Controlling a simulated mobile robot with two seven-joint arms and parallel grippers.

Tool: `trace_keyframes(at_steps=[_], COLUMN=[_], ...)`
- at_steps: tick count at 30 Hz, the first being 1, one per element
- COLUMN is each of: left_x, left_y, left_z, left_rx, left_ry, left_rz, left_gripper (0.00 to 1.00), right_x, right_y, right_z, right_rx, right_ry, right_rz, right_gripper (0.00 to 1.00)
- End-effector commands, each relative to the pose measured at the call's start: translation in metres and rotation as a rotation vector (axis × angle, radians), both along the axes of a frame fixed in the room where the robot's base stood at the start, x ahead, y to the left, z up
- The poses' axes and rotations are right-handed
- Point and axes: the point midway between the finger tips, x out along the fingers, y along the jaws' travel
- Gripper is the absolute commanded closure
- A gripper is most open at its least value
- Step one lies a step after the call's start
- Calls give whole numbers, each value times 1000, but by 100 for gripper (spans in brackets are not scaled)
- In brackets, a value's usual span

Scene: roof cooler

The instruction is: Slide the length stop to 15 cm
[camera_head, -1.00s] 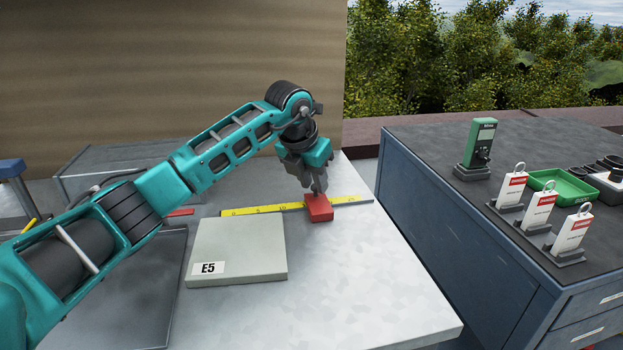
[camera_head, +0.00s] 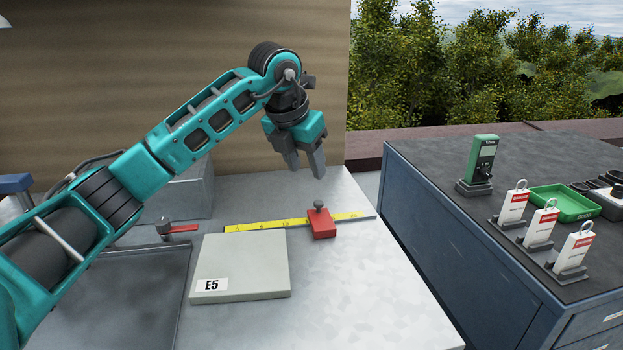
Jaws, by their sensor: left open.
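The red length stop (camera_head: 322,227) with a dark round knob (camera_head: 318,205) on top sits on the yellow scale (camera_head: 268,225), in the right half of the scale. The scale's numbers are too small to read surely at the stop. My left gripper (camera_head: 307,173) hangs above and slightly left of the knob, pointing down. Its fingers are apart and empty, clear of the knob. My right gripper is not in view.
A pale panel marked E5 (camera_head: 240,268) lies in front of the scale. A red-handled lever (camera_head: 180,228) is left of it. On the right, a dark-topped cabinet (camera_head: 420,165) holds a green device (camera_head: 480,162), a green tray (camera_head: 565,203) and white-red tags (camera_head: 514,204). The bench's right front is bare.

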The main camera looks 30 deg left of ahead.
Motion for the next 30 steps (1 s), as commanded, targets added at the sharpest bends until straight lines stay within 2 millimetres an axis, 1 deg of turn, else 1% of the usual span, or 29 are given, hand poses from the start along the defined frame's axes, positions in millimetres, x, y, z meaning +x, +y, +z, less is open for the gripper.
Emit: trace_keyframes(at_steps=[1, 3, 7, 23, 26, 29, 30], left_x=[-3, -6, -10, -11, -11, -11, -11], left_y=[1, 1, 1, 1, 1, 1, 1], left_z=[9, 17, 25, 27, 34, 55, 67], left_rx=[1, 1, 0, 0, -1, -1, -1], left_ry=[-2, -2, 0, 1, 0, -1, -1], left_rz=[-1, 0, 0, 0, 0, 0, 0], left_gripper=[52, 52, 52, 52, 52, 52, 52], right_x=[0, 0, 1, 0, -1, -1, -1], right_y=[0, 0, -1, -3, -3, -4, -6], right_z=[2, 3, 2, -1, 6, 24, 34], right_rx=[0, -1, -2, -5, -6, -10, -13], right_ry=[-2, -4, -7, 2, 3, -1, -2], right_rz=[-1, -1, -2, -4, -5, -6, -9], right_gripper=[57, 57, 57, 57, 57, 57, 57])
